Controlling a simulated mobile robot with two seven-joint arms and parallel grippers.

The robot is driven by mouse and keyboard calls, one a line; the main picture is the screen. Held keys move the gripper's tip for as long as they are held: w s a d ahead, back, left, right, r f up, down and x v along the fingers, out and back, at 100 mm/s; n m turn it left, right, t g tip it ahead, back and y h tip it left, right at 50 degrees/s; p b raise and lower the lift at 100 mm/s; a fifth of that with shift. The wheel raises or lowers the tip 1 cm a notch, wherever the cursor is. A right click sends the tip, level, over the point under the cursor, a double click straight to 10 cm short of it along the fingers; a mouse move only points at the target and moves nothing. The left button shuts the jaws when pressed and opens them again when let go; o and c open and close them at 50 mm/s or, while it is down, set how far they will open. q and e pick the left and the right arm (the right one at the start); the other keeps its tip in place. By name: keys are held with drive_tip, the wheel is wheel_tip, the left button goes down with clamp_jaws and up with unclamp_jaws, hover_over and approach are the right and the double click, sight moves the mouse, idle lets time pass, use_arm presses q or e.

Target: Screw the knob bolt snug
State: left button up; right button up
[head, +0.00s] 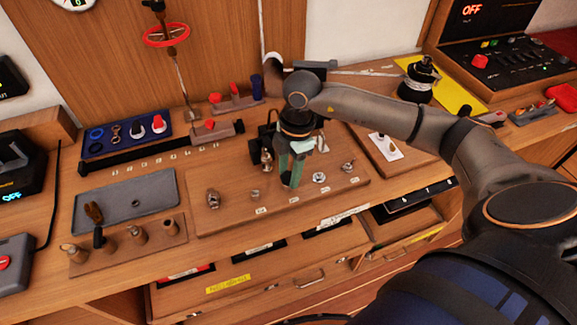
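My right gripper (290,180) points down at the wooden board (225,222) in the middle of the bench, its greenish fingers low over the board's centre. The fingers are close together, but I cannot tell whether they hold anything. Several small metal fittings stand in a row on the board: a knob-like one (213,199) at the left, a low one (255,195), a light round one (319,178) and one with a raised top (347,167) at the right. I cannot make out which is the knob bolt; one at the fingertips may be hidden. My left gripper is out of view.
A grey tray (152,187) and a wooden rack (88,262) with several handled pieces are at the left. A blue tray (101,139) lies behind. Drawers are below the front edge.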

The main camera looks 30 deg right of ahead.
sight(289, 175)
drive_tip(key=shift+o, duration=1)
drive_tip(key=shift+o, duration=0.4)
drive_tip(key=o, duration=0.5)
drive_tip(key=shift+r, duration=2.5)
drive_tip(key=r, duration=0.4)
drive_tip(key=d+r, duration=0.1)
drive_tip(key=r, duration=0.7)
drive_tip(key=shift+d+r+b, duration=0.25)
drive_tip(key=shift+d+b, duration=0.05)
drive_tip(key=shift+b, duration=0.05)
